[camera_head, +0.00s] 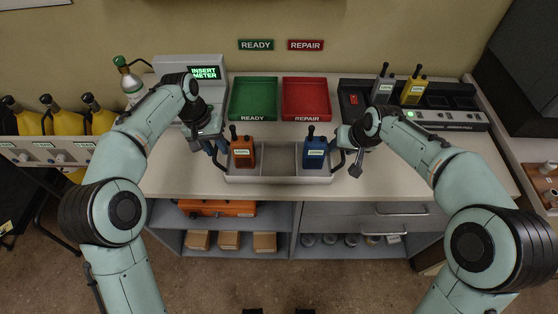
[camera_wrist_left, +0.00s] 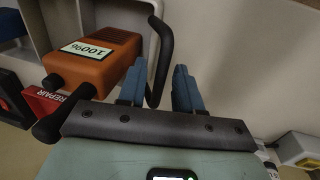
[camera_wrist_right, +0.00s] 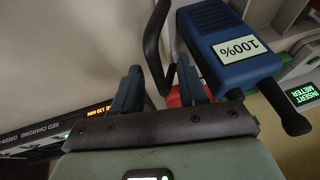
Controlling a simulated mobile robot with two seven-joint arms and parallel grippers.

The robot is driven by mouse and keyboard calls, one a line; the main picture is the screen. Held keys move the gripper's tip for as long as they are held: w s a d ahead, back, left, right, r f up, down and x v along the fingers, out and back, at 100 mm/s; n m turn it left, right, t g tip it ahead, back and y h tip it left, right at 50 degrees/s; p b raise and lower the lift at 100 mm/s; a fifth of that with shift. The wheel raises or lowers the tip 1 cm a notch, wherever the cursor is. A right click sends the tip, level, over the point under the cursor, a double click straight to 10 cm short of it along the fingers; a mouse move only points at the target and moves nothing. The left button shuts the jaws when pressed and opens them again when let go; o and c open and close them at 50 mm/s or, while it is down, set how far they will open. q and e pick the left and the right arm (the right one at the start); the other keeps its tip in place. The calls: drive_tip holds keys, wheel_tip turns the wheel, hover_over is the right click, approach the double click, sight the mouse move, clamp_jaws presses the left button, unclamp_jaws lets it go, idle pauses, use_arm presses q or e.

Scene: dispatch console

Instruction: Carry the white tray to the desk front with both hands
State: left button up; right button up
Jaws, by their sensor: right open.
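The white tray (camera_head: 277,179) lies near the desk's front edge, with a black loop handle at each end. An orange radio (camera_head: 242,153) stands in its left compartment and a blue radio (camera_head: 315,153) in its right one; the middle compartment is empty. My left gripper (camera_head: 215,149) is at the left handle (camera_wrist_left: 163,50); its fingers stand apart on both sides of the handle. My right gripper (camera_head: 352,160) is at the right handle (camera_wrist_right: 152,45), its fingers open around it. Each radio shows a 100% label in the wrist views.
Behind the tray are an empty green READY bin (camera_head: 253,98) and an empty red REPAIR bin (camera_head: 305,98). A meter (camera_head: 190,70) reading INSERT METER stands at the left. A charging rack (camera_head: 445,117) with a grey and a yellow radio stands at the right.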

use_arm(q)
drive_tip(key=shift+f, duration=0.35)
use_arm(e)
drive_tip(key=shift+w+f, duration=0.15)
drive_tip(key=shift+f, duration=0.15)
use_arm(q)
drive_tip(key=c, duration=0.5)
use_arm(e)
drive_tip(key=c, duration=0.5)
use_arm(q)
clamp_jaws()
use_arm(e)
clamp_jaws()
use_arm(q)
drive_tip(key=shift+r, duration=0.1)
use_arm(e)
drive_tip(key=shift+r, duration=0.15)
